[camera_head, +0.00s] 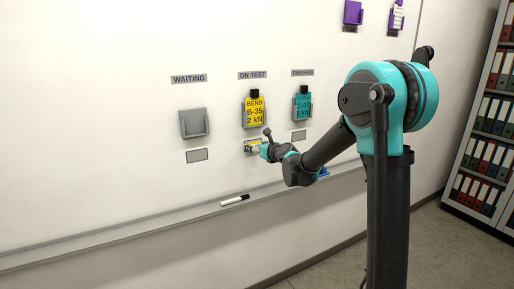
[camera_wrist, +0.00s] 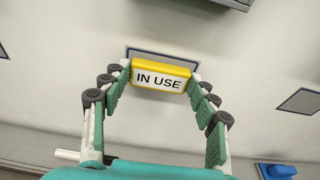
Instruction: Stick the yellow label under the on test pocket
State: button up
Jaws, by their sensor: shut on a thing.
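The yellow label (camera_wrist: 160,77), marked IN USE, is held between the two fingers of my gripper (camera_wrist: 158,86). In the wrist view it is right in front of an outlined grey rectangle (camera_wrist: 137,53) on the board and covers part of it. Whether it touches the board I cannot tell. In the head view my gripper (camera_head: 256,149) is at the board below the on test pocket (camera_head: 244,118). That pocket holds a yellow card (camera_head: 255,111) reading BEND B-35 2 kN, under the ON TEST sign (camera_head: 253,75).
The empty waiting pocket (camera_head: 194,123) is on the left with a grey rectangle (camera_head: 197,156) below. The finished pocket (camera_head: 309,108) holds a teal card (camera_head: 302,103), with another rectangle (camera_head: 299,136) below. A marker (camera_head: 235,200) lies on the board's ledge (camera_head: 150,234); a blue object (camera_wrist: 278,171) is at lower right.

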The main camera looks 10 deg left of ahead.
dwell(0.4)
jog(key=o, duration=1.2)
jog(key=shift+c, duration=0.2)
jog(key=shift+o, duration=0.3)
jog(key=o, duration=0.3)
jog(key=shift+v, duration=2.45)
jog(key=shift+s+d, duration=0.1)
jog(key=v, duration=1.1)
jog(key=shift+s+d+r, duration=0.1)
jog(key=shift+s+d, duration=0.1)
jog(key=shift+s, duration=0.15)
